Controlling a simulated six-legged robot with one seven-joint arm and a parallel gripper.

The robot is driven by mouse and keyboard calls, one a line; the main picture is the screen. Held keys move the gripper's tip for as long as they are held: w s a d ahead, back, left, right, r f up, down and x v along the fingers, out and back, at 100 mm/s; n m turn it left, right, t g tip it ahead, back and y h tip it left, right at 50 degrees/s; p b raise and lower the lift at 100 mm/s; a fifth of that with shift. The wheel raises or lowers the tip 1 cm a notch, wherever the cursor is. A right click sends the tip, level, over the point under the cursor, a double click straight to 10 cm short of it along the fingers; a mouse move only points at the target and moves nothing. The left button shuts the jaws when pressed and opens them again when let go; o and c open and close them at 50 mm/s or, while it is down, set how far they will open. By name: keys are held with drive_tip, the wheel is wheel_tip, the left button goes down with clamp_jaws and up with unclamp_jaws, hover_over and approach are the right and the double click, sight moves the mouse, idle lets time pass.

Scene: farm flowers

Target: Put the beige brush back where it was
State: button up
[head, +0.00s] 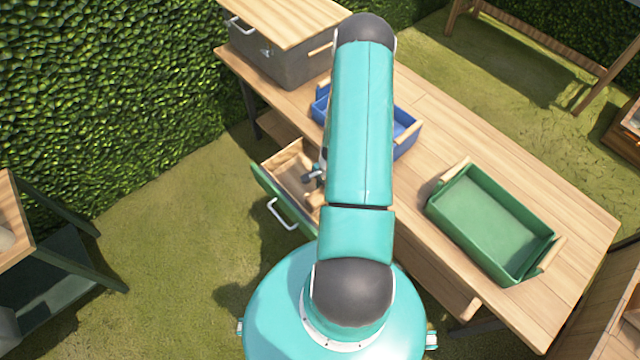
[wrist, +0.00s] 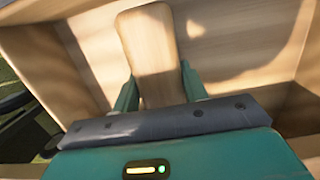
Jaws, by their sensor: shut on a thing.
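The beige brush (wrist: 150,45) shows in the wrist view as a pale, rounded wooden piece between the two green fingers of my gripper (wrist: 159,88). My gripper is shut on it. The brush is inside the open drawer, over its pale wooden floor; I cannot tell whether it touches the floor. Its lower part is hidden behind the gripper body. In the head view the open drawer (head: 260,180), with a green front and white handle, juts out from the wooden table. My arm hides most of the gripper and part of the drawer there.
A blue tray (head: 408,130) sits on the table, partly behind my arm. An empty green tray (head: 490,225) stands on the table (head: 440,110) at right. A grey box with a wooden lid (head: 285,18) is at the table's far left end. A hedge stands behind.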

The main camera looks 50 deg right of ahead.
drive_tip(key=shift+w+f, duration=0.15)
drive_tip(key=shift+f, duration=0.05)
drive_tip(key=w, duration=0.1)
drive_tip(key=w+d, duration=0.1)
drive_tip(key=w, duration=0.1)
drive_tip(key=shift+w+d, duration=0.3)
drive_tip(key=shift+w, duration=0.1)
drive_tip(key=shift+s+a+f, duration=0.1)
drive_tip(key=shift+s+f, duration=0.1)
drive_tip(key=shift+f, duration=0.3)
drive_tip(key=shift+f, duration=0.15)
drive_tip(key=o, duration=1.3)
